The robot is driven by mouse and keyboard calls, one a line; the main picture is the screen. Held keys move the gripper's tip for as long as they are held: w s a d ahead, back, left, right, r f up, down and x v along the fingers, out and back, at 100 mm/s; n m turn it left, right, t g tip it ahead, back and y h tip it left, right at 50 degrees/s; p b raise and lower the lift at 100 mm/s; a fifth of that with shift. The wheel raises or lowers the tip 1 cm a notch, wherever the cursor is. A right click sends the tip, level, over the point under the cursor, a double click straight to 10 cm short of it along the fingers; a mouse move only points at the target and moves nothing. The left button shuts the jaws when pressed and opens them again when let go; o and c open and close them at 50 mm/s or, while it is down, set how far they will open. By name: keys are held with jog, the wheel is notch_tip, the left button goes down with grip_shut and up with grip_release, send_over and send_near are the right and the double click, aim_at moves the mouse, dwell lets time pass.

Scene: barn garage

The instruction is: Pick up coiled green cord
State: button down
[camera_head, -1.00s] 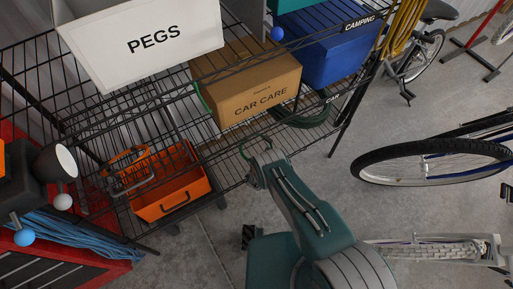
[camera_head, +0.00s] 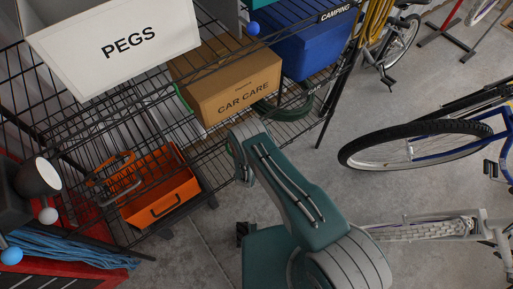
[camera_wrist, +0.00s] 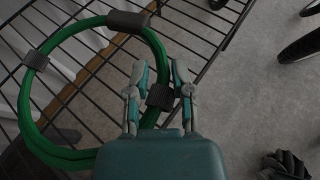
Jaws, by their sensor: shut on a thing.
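The coiled green cord (camera_wrist: 91,152) shows in the wrist view as a bright green ring with dark bands around it. My gripper (camera_wrist: 160,72) has a dark band (camera_wrist: 160,97) of the coil between its fingers and is shut on it. The ring extends to the left of the fingers, in front of the wire shelf bars. Its lower right part is hidden behind my gripper.
A wire shelf holds a cardboard CAR CARE box (camera_head: 225,88), a white PEGS bin (camera_head: 118,45) and a blue CAMPING bin (camera_head: 312,45). An orange toolbox (camera_head: 165,195) sits lower left. A bicycle wheel (camera_head: 352,150) stands right; concrete floor lies between.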

jog(key=s+d+r, duration=0.1)
jog(key=s+r, duration=0.5)
jog(key=s, duration=0.4)
jog(key=shift+s+d+r, duration=0.25)
jog(key=shift+s+d, duration=0.1)
jog(key=shift+s, duration=0.05)
